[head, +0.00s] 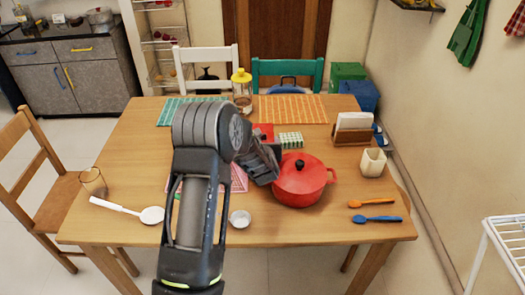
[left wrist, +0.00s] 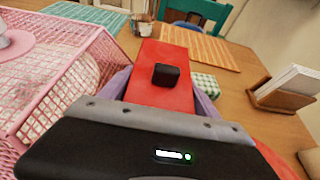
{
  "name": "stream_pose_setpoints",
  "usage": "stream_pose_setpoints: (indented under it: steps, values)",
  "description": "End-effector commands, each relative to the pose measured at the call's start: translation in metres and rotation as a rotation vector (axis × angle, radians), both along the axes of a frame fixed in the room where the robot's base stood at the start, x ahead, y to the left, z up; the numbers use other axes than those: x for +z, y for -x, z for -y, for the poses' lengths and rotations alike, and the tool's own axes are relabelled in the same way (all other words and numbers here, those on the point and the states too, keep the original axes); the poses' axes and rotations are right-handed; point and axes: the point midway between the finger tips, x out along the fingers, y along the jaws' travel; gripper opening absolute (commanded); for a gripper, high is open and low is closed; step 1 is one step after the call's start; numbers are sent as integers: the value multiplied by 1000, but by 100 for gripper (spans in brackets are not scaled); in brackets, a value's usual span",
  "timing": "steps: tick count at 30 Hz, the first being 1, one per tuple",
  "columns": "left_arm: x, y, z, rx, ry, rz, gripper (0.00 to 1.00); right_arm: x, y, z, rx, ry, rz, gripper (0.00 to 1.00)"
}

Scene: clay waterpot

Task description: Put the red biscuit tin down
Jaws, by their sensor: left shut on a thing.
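The red biscuit tin (left wrist: 150,95) is a red box with a small black block on its top in the left wrist view. A small part of the tin (head: 265,130) shows in the head view, behind my left gripper. My left gripper (head: 266,160) is shut on the tin, with a purplish finger on each side of it. The tin is over the middle of the wooden table (head: 330,228). I cannot tell whether its bottom touches the table. My right gripper is not in view.
A red lidded pot (head: 300,182) stands close right of my gripper. A pink mesh cover (left wrist: 50,60) is close on the left. A green checked block (head: 290,141) is just beyond. A napkin holder (head: 353,130) stands at right.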

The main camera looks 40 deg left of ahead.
Motion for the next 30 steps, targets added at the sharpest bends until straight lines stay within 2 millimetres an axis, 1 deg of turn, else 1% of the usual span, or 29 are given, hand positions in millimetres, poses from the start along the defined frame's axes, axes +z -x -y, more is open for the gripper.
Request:
stream_pose_setpoints:
  steps: [1, 2, 15, 24, 28, 30]
  values:
    - [0, 0, 0, 0, 0, 0, 38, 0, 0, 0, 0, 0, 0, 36]
    - [0, 0, 0, 0, -1, -1, 36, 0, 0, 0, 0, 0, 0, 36]
    - [0, 0, 0, 0, -1, -1, 0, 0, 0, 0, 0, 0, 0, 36]
    - [3, -1, 0, 0, -1, 3, 0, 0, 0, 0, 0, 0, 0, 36]
    - [14, -1, -1, 1, -2, 5, 0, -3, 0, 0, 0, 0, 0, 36]
    - [24, -1, -1, 1, -2, 7, 0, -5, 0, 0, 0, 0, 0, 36]
